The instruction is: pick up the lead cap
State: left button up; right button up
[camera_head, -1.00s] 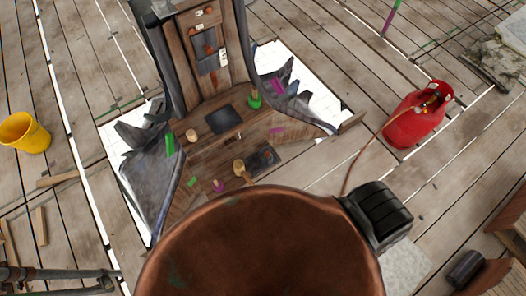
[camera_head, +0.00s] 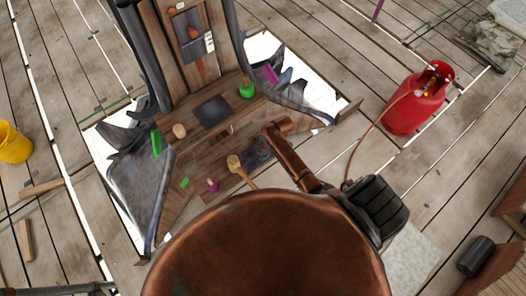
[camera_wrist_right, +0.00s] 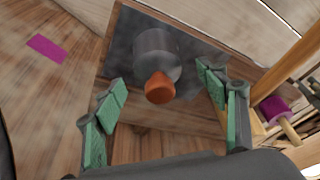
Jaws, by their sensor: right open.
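The lead cap appears to be the grey cylinder with an orange, cone-shaped knob (camera_wrist_right: 157,60) in the right wrist view. It sits on a dark square sheet (camera_wrist_right: 118,50), with the knob towards the camera. My right gripper (camera_wrist_right: 162,80) is open, its green-padded fingers standing apart to the left and right of the cap. No contact with it shows. In the head view my copper-coloured right arm reaches down to the dark sheet (camera_head: 256,157), with the right gripper (camera_head: 266,136) small there. The arm partly covers that spot, and the cap is hard to make out. My left gripper is not in view.
A wooden spoon-like tool (camera_head: 236,165) and a small purple piece (camera_head: 213,185) lie left of the sheet. A green pot (camera_head: 246,89) and a dark plate (camera_head: 212,111) are behind. A red gas cylinder (camera_head: 417,100) stands right, its hose near my arm.

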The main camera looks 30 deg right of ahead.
aim_at(261, 151)
jog(key=x, duration=0.2)
jog(key=b+x, duration=0.1)
jog(key=x, duration=0.1)
jog(key=shift+w+a, duration=0.1)
jog(key=shift+w, duration=0.15)
jog(key=shift+f+b, duration=0.2)
jog(key=shift+b, duration=0.1)
jog(key=shift+w, duration=0.1)
jog(key=c, duration=0.3)
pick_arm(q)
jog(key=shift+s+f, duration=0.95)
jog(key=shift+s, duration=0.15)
pick_arm(e)
jog(key=c, duration=1.3)
